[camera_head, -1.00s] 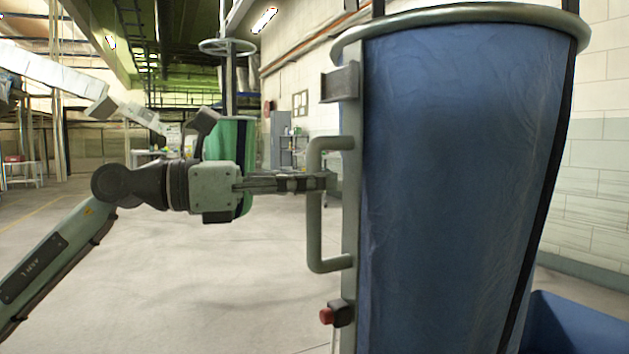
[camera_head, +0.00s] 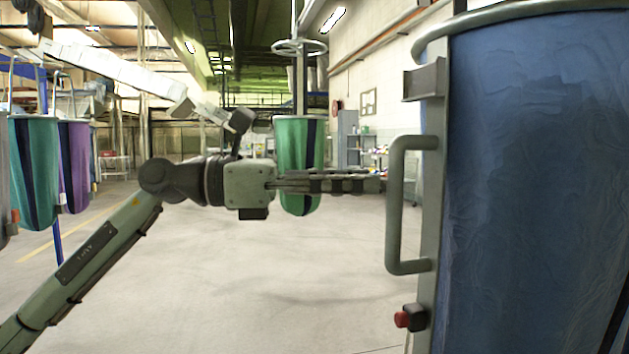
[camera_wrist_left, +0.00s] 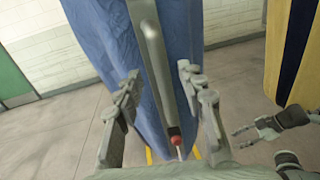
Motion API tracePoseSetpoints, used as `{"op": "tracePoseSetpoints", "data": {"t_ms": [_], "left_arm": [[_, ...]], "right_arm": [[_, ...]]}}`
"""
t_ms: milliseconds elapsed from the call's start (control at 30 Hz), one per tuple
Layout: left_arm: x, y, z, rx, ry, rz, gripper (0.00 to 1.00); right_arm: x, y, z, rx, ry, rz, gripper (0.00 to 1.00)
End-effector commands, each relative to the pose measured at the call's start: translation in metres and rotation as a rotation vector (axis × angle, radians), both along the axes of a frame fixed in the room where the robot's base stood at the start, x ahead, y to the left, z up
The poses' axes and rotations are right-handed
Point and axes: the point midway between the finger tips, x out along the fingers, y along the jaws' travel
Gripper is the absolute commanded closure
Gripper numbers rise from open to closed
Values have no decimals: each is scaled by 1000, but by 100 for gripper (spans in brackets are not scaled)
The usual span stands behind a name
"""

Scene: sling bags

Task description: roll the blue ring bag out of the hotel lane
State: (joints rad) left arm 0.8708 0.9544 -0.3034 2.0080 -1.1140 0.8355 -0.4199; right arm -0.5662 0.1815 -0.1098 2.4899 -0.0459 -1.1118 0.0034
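The blue ring bag (camera_head: 540,180) hangs from a metal ring at the right of the head view. It also fills the middle of the left wrist view (camera_wrist_left: 100,40). Its upright post carries a grey loop handle (camera_head: 394,205) and a red knob (camera_head: 403,319). My left gripper (camera_head: 381,183) is level with the handle, its tips just left of it and apparently not touching. In the left wrist view its fingers (camera_wrist_left: 160,80) are spread, with the post seen between them. Another gripper, apparently my right (camera_wrist_left: 240,138), shows at that view's right edge; its finger opening is unclear.
More green (camera_head: 35,170) and purple (camera_head: 75,165) bags hang at the left. A yellow and dark bag (camera_wrist_left: 288,50) is at the wrist view's right. The middle floor is clear.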

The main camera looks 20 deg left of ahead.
Motion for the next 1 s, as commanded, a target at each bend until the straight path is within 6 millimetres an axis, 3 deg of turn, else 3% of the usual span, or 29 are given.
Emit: {"op": "tracePoseSetpoints", "data": {"t_ms": [133,333,1000], "left_arm": [[-11,29,-2,1,5,4,61],[-21,52,-1,-1,4,1,61],[-24,58,0,-1,0,-1,61]], "right_arm": [[0,0,0,0,0,0,60],[0,0,0,0,-1,0,60],[0,0,0,1,0,1,60]]}}
